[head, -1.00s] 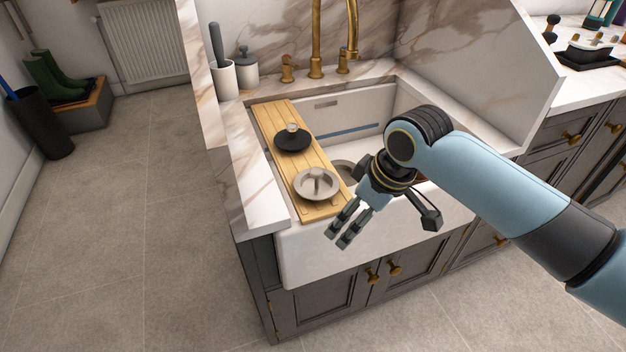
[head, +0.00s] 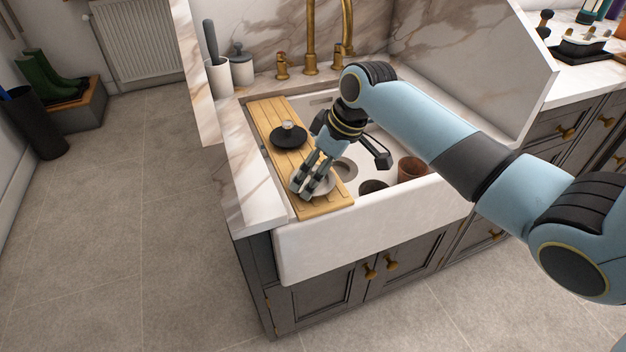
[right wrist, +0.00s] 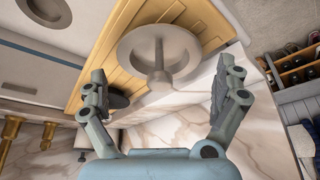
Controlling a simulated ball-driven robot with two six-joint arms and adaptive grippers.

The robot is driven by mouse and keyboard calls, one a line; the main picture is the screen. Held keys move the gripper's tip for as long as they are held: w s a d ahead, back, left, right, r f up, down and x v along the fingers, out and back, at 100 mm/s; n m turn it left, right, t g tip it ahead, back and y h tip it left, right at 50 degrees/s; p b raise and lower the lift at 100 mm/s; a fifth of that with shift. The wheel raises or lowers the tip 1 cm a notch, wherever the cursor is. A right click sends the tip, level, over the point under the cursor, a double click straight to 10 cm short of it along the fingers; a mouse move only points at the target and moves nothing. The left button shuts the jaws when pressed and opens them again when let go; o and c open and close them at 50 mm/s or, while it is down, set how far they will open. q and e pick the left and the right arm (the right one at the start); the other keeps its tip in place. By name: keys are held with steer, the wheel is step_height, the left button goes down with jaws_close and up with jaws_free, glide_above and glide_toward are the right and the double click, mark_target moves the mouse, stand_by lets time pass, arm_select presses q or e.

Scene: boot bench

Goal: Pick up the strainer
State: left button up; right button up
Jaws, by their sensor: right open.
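A round pale grey dish-shaped piece with an upright central stem, which looks like the strainer (head: 325,186), lies on the wooden board (head: 267,119) at its near end. My right gripper (head: 304,189) is over it and hides part of it in the head view. In the right wrist view the strainer (right wrist: 158,60) shows whole, ahead of the open fingers (right wrist: 165,77), with its stem roughly midway between them. The fingers are empty; whether they touch it I cannot tell. My left gripper is out of view.
A black disc with a pale knob (head: 289,134) lies farther back on the board, near my fingers. The white sink (head: 350,225) holds brown pots (head: 411,168). Brass taps (head: 311,40) and a grey jar (head: 242,69) stand behind. A marble panel rises at the right.

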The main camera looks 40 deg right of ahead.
steer(key=shift+x, duration=1.15)
steer(key=c, duration=1)
steer(key=shift+r, duration=0.1)
